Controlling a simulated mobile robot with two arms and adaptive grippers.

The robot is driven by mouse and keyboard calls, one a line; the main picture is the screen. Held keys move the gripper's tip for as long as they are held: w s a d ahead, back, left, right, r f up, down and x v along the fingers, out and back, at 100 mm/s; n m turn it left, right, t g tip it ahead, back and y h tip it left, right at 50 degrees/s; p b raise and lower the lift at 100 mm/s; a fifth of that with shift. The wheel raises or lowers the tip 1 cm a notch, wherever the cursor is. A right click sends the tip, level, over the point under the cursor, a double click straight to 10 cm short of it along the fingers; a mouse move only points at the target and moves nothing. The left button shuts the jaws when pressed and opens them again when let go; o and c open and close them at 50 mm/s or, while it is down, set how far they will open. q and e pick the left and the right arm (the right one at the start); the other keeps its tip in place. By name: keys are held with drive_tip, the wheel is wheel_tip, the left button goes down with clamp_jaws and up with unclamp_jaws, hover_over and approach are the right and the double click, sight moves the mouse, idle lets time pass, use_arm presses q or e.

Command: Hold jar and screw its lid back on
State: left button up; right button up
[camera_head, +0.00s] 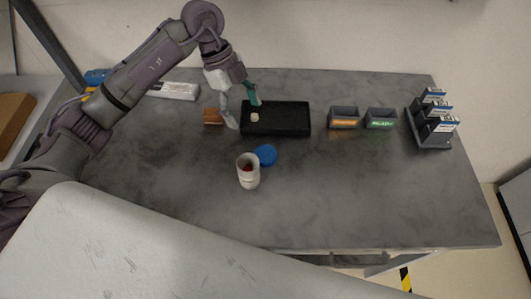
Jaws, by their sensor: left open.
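A white jar (249,176) stands upright on the grey table with its top open, and something red shows inside. A round blue lid (265,155) lies on the table just behind and to the right of the jar, close to its rim. My left gripper (243,116) is open above the left end of a black tray, behind the jar and lid, pointing down. It is apart from both jar and lid. A small whitish item (255,117) shows in the tray beside its fingers. My right gripper is not in view.
The black tray (290,120) lies at the back middle, with a small orange-brown block (212,116) at its left. Two labelled grey bins (344,117) and a rack of boxes (434,135) stand to the right. The table's front right is clear.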

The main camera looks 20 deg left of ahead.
use_arm(q)
drive_tip(key=p, duration=0.1)
hover_over(265, 154)
drive_tip(key=w+a, duration=0.1)
drive_tip(key=a, duration=0.2)
wheel_tip(265, 154, down, 7)
drive_tip(key=shift+w+f, duration=0.1)
drive_tip(key=shift+f, duration=0.1)
drive_tip(key=shift+d+f+p, duration=0.15)
drive_tip(key=shift+d+p, duration=0.05)
drive_tip(key=shift+p, duration=0.2)
drive_tip(key=x, duration=0.2)
drive_tip(key=p+x, duration=0.1)
drive_tip(key=shift+s+d+f, duration=0.2)
drive_tip(key=shift+d, duration=0.15)
drive_tip(key=shift+d+f+p, duration=0.15)
drive_tip(key=shift+f+p, duration=0.15)
drive_tip(key=shift+f, duration=0.2)
drive_tip(key=c, duration=0.5)
